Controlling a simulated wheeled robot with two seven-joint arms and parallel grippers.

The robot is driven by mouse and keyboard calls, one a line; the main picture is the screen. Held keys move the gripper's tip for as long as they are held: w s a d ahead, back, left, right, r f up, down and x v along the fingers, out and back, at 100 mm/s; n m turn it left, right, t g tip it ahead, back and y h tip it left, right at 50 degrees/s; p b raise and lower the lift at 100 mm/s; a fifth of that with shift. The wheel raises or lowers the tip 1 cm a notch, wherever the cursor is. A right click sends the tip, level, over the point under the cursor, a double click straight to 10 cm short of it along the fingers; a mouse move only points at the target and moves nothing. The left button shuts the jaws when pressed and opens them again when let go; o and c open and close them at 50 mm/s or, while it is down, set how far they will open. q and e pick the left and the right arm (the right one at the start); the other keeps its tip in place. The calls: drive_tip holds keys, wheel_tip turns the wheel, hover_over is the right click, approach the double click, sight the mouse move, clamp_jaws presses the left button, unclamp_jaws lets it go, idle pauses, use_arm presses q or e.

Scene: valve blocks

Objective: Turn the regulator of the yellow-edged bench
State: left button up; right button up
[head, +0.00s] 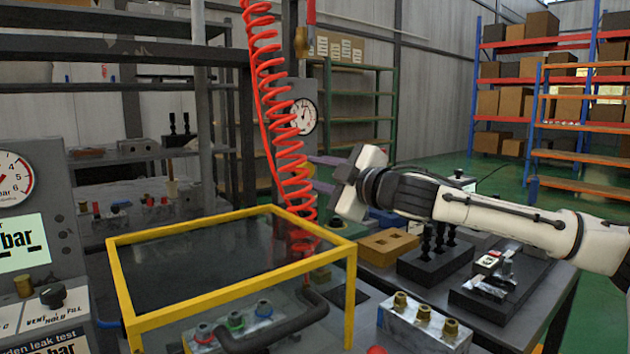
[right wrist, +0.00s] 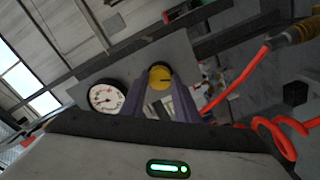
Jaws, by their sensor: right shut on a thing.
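The regulator has a round yellow knob (right wrist: 160,77) with a dark mark across its face, seen in the right wrist view beside a white dial gauge (right wrist: 106,97). My right gripper (right wrist: 163,85) is shut on this knob, with one purple finger on each side. In the head view, my right gripper (head: 318,172) reaches left to the grey panel below the gauge (head: 303,117). The yellow-edged guard (head: 352,290) stands on the bench in front. My left gripper is not in view.
The red coiled hose (head: 268,75) hangs close to my right gripper and also shows in the right wrist view (right wrist: 245,82). A block with brass fittings (head: 425,325) and dark fixtures (head: 435,262) lie below my right arm. A test panel (head: 40,240) stands at left.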

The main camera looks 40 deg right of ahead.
drive_tip(key=m+b, duration=0.1)
drive_tip(key=m, duration=0.1)
drive_tip(key=shift+f+m, duration=0.15)
drive_tip(key=shift+m, duration=0.15)
drive_tip(key=shift+m+b, duration=0.3)
drive_tip(key=shift+m, duration=0.2)
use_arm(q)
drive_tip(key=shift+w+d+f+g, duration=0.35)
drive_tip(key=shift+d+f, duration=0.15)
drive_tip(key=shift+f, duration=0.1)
use_arm(e)
drive_tip(key=o, duration=1)
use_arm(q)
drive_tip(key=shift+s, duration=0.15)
use_arm(e)
drive_tip(key=shift+o, duration=0.2)
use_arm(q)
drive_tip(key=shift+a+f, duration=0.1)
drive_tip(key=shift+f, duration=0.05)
